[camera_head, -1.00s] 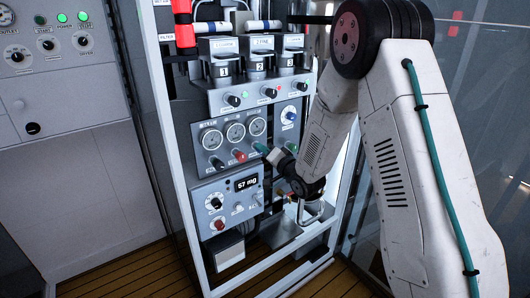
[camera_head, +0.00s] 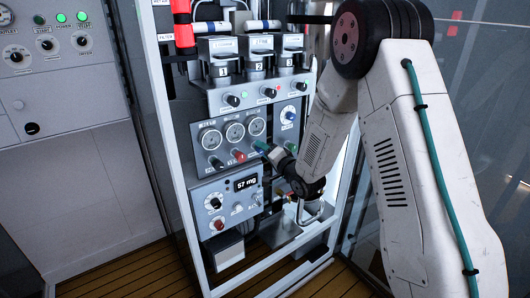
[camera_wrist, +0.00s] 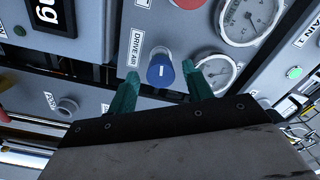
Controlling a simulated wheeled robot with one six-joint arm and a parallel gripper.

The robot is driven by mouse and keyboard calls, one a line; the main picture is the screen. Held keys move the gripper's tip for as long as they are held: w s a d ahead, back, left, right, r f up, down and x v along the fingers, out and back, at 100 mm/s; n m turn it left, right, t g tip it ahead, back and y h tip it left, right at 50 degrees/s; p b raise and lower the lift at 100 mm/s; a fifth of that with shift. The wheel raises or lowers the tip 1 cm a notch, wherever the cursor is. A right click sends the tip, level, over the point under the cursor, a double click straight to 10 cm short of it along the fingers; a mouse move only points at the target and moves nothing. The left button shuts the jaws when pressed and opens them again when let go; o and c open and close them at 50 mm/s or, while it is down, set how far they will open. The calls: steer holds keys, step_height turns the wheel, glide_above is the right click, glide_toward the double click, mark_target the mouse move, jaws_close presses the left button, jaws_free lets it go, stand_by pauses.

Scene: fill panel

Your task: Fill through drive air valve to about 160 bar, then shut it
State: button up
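The drive air valve is a blue knob (camera_wrist: 161,72) with a white mark, beside a "DRIVE AIR" label in the wrist view. In the head view it is hidden behind my gripper (camera_head: 264,148). My gripper's green fingers stand on either side of the knob in the wrist view (camera_wrist: 158,72), with visible gaps; it is open. Two round gauges show beside the knob, an upper gauge (camera_wrist: 248,18) and a lower gauge (camera_wrist: 216,72). In the head view three gauges (camera_head: 235,132) sit in a row above my gripper. Their readings are too small to tell.
A display (camera_head: 246,184) reading "57 mg" sits below the gauges. A red knob (camera_head: 238,155) is close left of my gripper; it also shows at the top of the wrist view (camera_wrist: 187,2). Another blue knob (camera_head: 290,114) is at upper right. The panel's white frame (camera_head: 345,190) stands right.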

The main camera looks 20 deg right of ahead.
steer(key=v, duration=0.7)
steer(key=shift+s, duration=0.35)
steer(key=shift+d+r, duration=0.1)
stand_by(6.8)
